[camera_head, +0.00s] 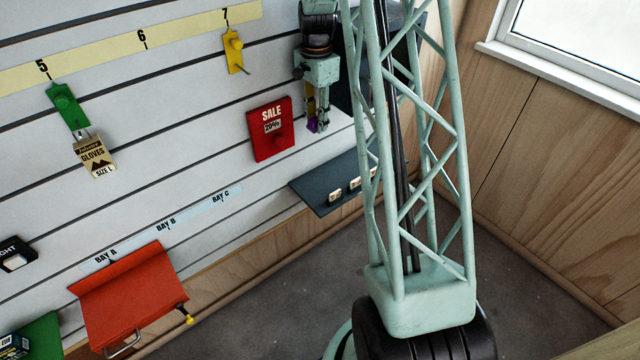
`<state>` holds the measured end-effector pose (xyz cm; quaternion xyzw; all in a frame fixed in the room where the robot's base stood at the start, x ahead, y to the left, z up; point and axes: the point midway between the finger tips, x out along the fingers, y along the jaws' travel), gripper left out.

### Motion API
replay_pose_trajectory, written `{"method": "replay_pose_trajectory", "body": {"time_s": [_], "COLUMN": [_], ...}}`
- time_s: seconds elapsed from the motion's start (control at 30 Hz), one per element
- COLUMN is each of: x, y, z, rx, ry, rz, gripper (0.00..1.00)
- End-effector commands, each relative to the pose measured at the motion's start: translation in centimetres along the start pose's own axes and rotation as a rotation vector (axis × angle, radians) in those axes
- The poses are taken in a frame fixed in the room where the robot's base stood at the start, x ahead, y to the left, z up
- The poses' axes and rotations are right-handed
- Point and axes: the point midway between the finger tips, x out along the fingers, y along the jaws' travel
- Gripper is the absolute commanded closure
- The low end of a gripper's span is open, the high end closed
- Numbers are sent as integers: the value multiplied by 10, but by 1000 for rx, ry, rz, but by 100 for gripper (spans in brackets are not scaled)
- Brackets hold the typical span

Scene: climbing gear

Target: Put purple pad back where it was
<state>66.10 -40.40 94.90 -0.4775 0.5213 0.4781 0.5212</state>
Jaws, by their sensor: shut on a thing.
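My gripper (318,118) hangs pointing down in front of the slatted wall, right of the red SALE sign. It is shut on a small purple thing, the purple pad (313,126), of which only a little shows between and below the fingertips. The rest of the pad is hidden by the fingers. A yellow hook plate (234,52) under number 7 is empty. A green hook plate (67,106) under number 5 carries a packet of gloves (94,156).
A red SALE sign (262,146) with a knob sits left of my gripper. A dark shelf (318,192) with several small tags lies below it. An orange shelf (137,308) is at BAY A.

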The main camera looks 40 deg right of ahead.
Motion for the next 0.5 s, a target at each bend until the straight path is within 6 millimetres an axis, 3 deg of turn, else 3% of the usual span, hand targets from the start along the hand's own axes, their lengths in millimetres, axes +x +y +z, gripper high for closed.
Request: {"method": "replay_pose_trajectory", "body": {"time_s": [0.33,0.5], "x": [2,13], "y": [0,0], "z": [0,0], "rx": [0,-1], "ry": [0,0], "rz": [0,1], "gripper": [85,85]}}
